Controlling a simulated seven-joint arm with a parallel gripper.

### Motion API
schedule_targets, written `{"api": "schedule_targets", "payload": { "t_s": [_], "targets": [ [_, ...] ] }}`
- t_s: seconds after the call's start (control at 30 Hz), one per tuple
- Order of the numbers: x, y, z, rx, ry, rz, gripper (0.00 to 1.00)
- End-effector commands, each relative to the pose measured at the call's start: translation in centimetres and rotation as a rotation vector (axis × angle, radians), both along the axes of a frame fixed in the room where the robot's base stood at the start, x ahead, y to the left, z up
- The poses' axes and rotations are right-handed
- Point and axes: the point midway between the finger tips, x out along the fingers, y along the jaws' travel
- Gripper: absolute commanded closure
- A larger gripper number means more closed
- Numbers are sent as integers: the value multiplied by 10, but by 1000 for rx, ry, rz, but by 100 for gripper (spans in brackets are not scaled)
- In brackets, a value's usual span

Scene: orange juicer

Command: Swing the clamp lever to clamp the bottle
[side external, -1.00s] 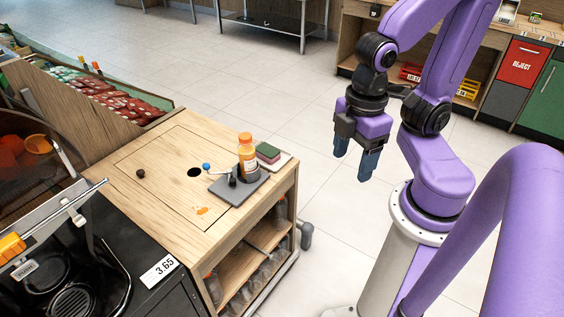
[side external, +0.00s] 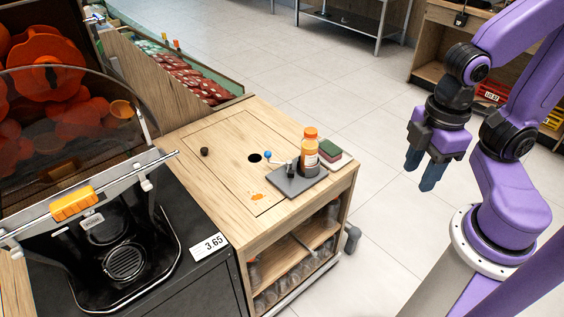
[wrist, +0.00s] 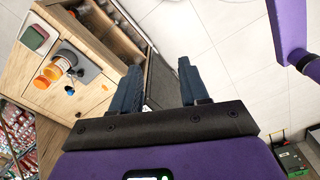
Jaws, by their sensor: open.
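An orange bottle (side external: 309,148) with an orange cap and pale label stands upright on a dark grey clamp plate (side external: 298,183) near the right edge of the wooden cart top. The clamp lever, with a blue ball knob (side external: 267,154), points up and to the left of the bottle. The bottle (wrist: 50,73) and the blue knob (wrist: 70,92) also show at the left of the wrist view. My gripper (side external: 420,178) hangs over the floor to the right of the cart, apart from it. Its fingers (wrist: 158,85) are spread with nothing between them.
A green and red sponge (side external: 329,151) lies behind the bottle. The cart top (side external: 200,180) has a dark hole and a small dark knob. A black juicer (side external: 120,235) with a clear cover stands at left. Open floor lies between my gripper and cart.

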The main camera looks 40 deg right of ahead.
Motion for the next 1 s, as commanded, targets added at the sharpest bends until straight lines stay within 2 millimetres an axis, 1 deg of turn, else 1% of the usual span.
{"api": "schedule_targets", "payload": {
  "t_s": [0.03, 0.07, 0.1, 0.13, 0.27, 0.4, 0.47, 0.6, 0.77, 0.8, 0.87, 1.0],
  "targets": [
    [2, 2, 0, -1, -2, -8, 72],
    [4, 3, 1, -1, -2, -17, 82],
    [8, 5, 1, -1, -5, -33, 95],
    [12, 8, 1, -3, -7, -49, 100],
    [38, 22, 3, -8, -23, -156, 100],
    [78, 41, 3, -15, -47, -313, 100],
    [95, 48, 3, -15, -57, -380, 100],
    [137, 62, 0, -19, -82, -538, 100],
    [185, 73, -7, -22, -111, -716, 100],
    [198, 75, -9, -23, -119, -760, 100],
    [216, 77, -12, -23, -129, -826, 100],
    [258, 80, -23, -22, -156, -981, 100]
  ]
}}
